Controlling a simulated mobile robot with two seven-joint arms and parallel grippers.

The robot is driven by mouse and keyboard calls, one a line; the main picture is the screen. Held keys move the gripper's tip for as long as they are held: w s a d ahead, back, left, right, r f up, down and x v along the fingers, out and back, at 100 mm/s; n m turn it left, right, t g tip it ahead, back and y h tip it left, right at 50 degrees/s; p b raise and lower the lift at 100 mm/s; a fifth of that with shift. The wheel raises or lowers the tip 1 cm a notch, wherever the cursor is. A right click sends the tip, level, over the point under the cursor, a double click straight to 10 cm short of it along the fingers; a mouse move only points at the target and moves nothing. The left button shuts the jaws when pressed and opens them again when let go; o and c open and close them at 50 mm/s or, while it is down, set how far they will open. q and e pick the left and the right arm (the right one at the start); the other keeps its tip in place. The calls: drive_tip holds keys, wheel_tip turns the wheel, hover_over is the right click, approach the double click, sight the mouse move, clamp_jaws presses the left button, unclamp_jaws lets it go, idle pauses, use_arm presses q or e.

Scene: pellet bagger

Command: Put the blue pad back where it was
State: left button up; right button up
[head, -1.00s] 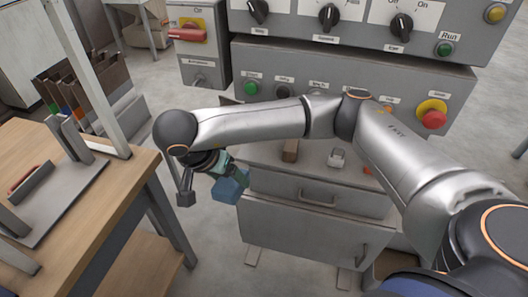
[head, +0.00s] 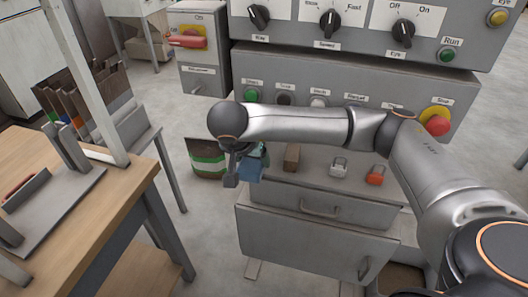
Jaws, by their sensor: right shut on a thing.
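The blue pad (head: 249,168) is a small blue block at the end of my right arm, near the left end of the cabinet's ledge in the head view. My right gripper (head: 240,172) is shut on it. The wrist hides part of the gripper and the pad. The pad appears above or beside the ledge's left edge; I cannot tell whether it touches. My left gripper is not in view.
On the grey ledge are a brown block (head: 292,157), a silver padlock (head: 338,167) and a red padlock (head: 375,175). The control panel (head: 300,75) rises behind. A wooden table (head: 100,225) is at left.

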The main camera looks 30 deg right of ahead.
drive_tip(key=w+d+f, duration=0.3)
drive_tip(key=w+d, duration=0.1)
drive_tip(key=d, duration=0.1)
drive_tip(key=w+d+f, duration=0.2)
drive_tip(key=d, duration=0.1)
drive_tip(key=shift+w+f, duration=0.35)
drive_tip(key=o, duration=1.1)
drive_tip(key=shift+o, duration=0.2)
